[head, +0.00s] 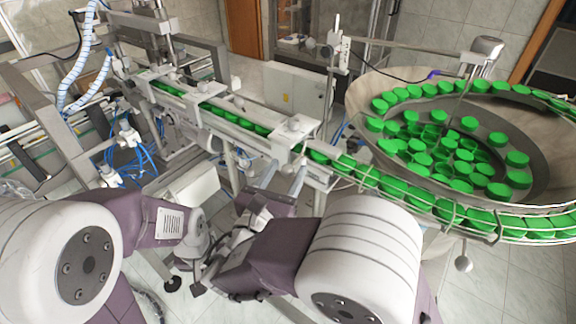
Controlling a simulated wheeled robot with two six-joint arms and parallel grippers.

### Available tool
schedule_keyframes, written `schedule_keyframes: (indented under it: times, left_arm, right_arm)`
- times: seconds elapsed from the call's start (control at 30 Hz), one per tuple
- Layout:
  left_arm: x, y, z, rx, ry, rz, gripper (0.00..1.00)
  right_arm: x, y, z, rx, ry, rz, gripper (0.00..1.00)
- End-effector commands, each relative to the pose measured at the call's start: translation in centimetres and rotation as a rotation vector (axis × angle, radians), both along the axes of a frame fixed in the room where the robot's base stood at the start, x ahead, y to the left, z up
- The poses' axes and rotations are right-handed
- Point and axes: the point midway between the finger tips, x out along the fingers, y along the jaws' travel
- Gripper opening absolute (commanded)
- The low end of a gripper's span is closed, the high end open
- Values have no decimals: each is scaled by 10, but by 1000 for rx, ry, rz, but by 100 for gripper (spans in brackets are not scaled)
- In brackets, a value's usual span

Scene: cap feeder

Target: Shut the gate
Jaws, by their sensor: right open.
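A row of green caps (235,117) lies in the metal chute (345,166), which runs from the round feeder bowl (365,95) at the right to the machine at the upper left. Metal brackets (293,133) cross the chute near the middle. I cannot make out which piece is the gate, or whether it is open or shut.
The bowl holds many loose green caps (440,150). A grey control box (297,88) stands behind the chute. Metal frames and blue tubes (145,160) crowd the left. Tiled floor (520,275) shows clear at the lower right.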

Motion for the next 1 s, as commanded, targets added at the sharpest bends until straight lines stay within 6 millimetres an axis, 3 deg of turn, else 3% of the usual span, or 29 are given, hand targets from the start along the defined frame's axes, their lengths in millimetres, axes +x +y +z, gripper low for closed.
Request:
schedule_keyframes:
  times: [0.07, 0.2, 0.27, 1.0]
  left_arm:
    - [0, 0, 0, 0, 0, 0, 36]
    - [0, 0, 0, 0, 0, 0, 36]
    - [0, 0, 0, 0, 0, 0, 36]
    - [0, 0, 0, 0, 0, 0, 36]
  right_arm:
    - [0, 0, 0, 0, 0, 0, 50]
    - [0, 0, 0, 0, 0, 0, 11]
    - [0, 0, 0, 0, 0, 0, 0]
    - [1, -1, -1, 0, 3, -3, 0]
